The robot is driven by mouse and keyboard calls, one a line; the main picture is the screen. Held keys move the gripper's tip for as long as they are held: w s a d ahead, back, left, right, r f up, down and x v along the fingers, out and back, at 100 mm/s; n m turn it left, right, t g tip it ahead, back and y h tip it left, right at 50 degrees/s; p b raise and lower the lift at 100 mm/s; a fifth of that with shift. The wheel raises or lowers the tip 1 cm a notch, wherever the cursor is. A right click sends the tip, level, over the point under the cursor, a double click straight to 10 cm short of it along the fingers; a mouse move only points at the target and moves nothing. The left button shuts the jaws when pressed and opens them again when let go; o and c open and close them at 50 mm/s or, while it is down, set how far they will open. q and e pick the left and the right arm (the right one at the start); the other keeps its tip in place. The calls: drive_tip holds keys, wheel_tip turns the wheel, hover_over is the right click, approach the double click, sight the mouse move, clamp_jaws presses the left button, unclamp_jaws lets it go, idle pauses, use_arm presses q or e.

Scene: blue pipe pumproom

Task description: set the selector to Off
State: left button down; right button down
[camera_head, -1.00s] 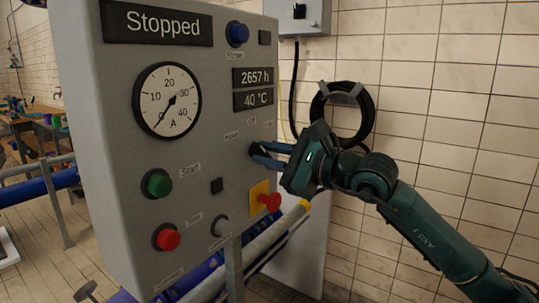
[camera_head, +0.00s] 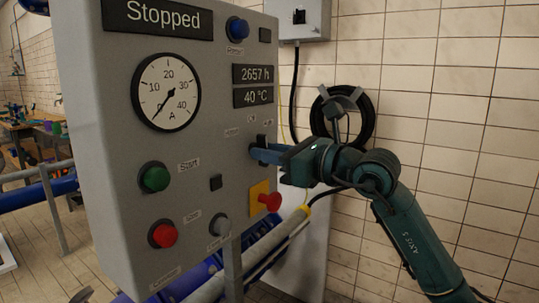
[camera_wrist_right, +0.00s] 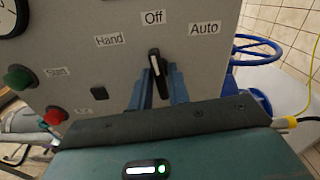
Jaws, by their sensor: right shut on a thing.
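The selector (camera_wrist_right: 157,72) is a black knob with a white line on the grey control panel (camera_head: 215,60). In the right wrist view its white line points up, at the Off label (camera_wrist_right: 153,17). The Hand label (camera_wrist_right: 108,40) is to its left and the Auto label (camera_wrist_right: 205,28) to its right. My right gripper (camera_wrist_right: 159,88) has its blue fingers on both sides of the knob, shut on it. In the head view my right gripper (camera_head: 262,153) is at the panel's right part and partly hides the selector (camera_head: 261,140). My left gripper is not in view.
A red emergency button (camera_head: 269,201) on a yellow plate sits just below my right gripper. The green Start button (camera_head: 155,179) and red button (camera_head: 164,235) are further left. A black hose coil (camera_head: 362,112) hangs on the tiled wall behind my arm.

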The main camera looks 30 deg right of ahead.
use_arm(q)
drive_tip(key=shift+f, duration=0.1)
use_arm(e)
drive_tip(key=shift+m, duration=0.5)
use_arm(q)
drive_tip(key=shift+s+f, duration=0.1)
use_arm(e)
drive_tip(key=c, duration=1.5)
unclamp_jaws()
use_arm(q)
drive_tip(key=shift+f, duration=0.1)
use_arm(e)
drive_tip(key=shift+s, duration=0.1)
